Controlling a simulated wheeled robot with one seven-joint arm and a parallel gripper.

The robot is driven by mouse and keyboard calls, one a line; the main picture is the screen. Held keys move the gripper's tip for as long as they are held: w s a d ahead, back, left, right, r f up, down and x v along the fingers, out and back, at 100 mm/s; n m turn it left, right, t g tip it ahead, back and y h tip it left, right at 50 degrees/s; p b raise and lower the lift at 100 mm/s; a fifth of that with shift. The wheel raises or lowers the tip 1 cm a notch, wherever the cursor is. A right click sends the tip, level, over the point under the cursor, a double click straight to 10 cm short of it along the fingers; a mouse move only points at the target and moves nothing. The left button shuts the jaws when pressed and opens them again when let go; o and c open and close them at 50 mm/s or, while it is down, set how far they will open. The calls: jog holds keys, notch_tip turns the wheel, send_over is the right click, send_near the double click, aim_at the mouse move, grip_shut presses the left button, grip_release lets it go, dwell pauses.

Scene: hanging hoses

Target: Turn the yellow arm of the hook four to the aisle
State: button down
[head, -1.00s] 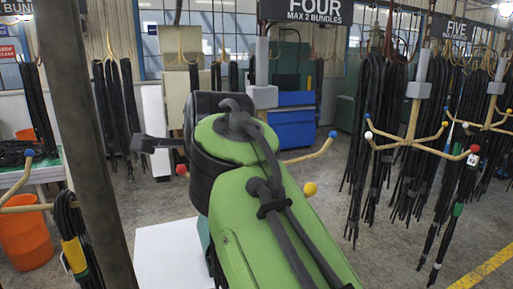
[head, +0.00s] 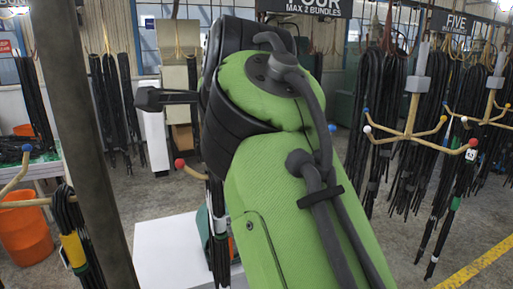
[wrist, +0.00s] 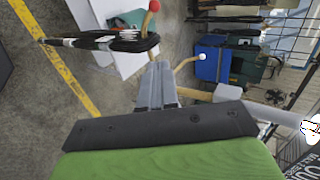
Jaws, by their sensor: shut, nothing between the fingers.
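Hook four hangs under the FOUR sign (head: 312,7). In the head view my green arm hides its middle and yellow arm. Its red-tipped arm (head: 190,170) sticks out left, with dark hoses (head: 218,235) hanging below, and a blue tip (head: 332,128) shows right. In the wrist view, turned sideways, I see the pale hub (wrist: 228,93), the red-tipped arm (wrist: 148,22) with the dark hose bundle (wrist: 100,41), and a white-tipped arm (wrist: 188,62). No yellow tip shows. My gripper (wrist: 159,68) is shut and empty, its grey fingers overlapping the hook's arms in view; contact cannot be told.
Hook five (head: 411,138) stands right with many hanging hoses. A dark post (head: 85,150) and another hook arm with hoses (head: 75,240) are at left. A white box top (head: 165,255) lies below. Yellow floor line (head: 480,265) marks open floor at right.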

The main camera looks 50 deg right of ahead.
jog(key=s+a, duration=0.5)
jog(key=s, duration=0.3)
jog(key=shift+s, duration=0.2)
jog(key=shift+w+f, duration=0.1)
